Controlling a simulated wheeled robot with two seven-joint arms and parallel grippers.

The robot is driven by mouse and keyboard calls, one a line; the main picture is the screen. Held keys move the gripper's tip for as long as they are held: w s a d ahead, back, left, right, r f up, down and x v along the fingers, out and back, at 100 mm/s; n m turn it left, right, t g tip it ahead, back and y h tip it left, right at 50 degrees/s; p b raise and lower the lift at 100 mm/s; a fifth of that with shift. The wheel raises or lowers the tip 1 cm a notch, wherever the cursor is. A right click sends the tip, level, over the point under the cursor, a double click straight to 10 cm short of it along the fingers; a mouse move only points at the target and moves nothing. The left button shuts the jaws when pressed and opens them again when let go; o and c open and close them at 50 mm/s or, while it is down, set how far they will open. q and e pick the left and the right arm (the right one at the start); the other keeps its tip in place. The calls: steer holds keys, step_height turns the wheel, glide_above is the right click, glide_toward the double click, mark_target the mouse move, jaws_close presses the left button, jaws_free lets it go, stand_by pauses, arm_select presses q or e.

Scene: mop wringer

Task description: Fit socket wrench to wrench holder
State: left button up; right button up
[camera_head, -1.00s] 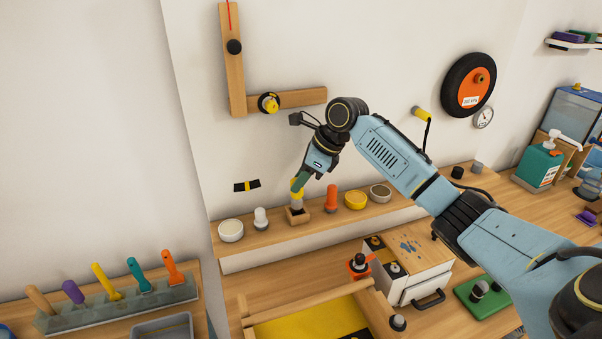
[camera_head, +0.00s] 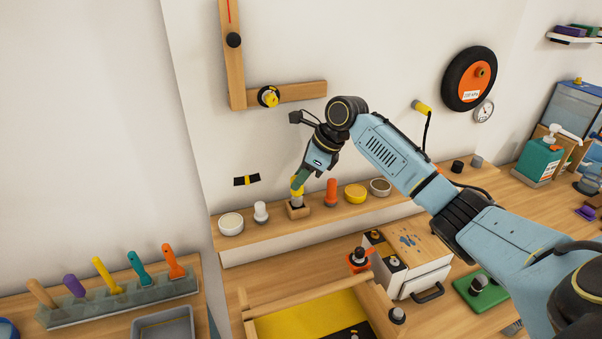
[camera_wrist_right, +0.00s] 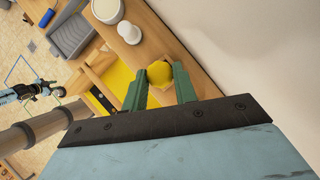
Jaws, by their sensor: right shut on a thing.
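The socket wrench, a tool with a yellow top (camera_head: 297,188) and a grey lower part, stands upright at a small wooden block (camera_head: 297,211) on the wall shelf. I take this block to be the wrench holder. My right gripper (camera_head: 299,182) comes down from above, its green fingers shut on the yellow top. In the right wrist view the rounded yellow top (camera_wrist_right: 159,73) sits between the two fingers. The lower end is at the block's top; I cannot tell how deep it sits. My left gripper is not in view.
Left of the block on the shelf stand a white-topped piece (camera_head: 261,212) and a round pale tin (camera_head: 231,224). Right of it stand an orange-red piece (camera_head: 331,192) and a yellow tin (camera_head: 355,194). The wall is close behind; a wooden L-shaped frame (camera_head: 288,96) hangs above.

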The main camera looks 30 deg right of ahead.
steer(key=shift+f, duration=1.25)
stand_by(0.4)
steer(key=o, duration=1)
steer(key=b+v, duration=0.1)
steer(key=v, duration=1.2)
steer(key=shift+s+r, duration=0.15)
steer(key=shift+r, duration=0.05)
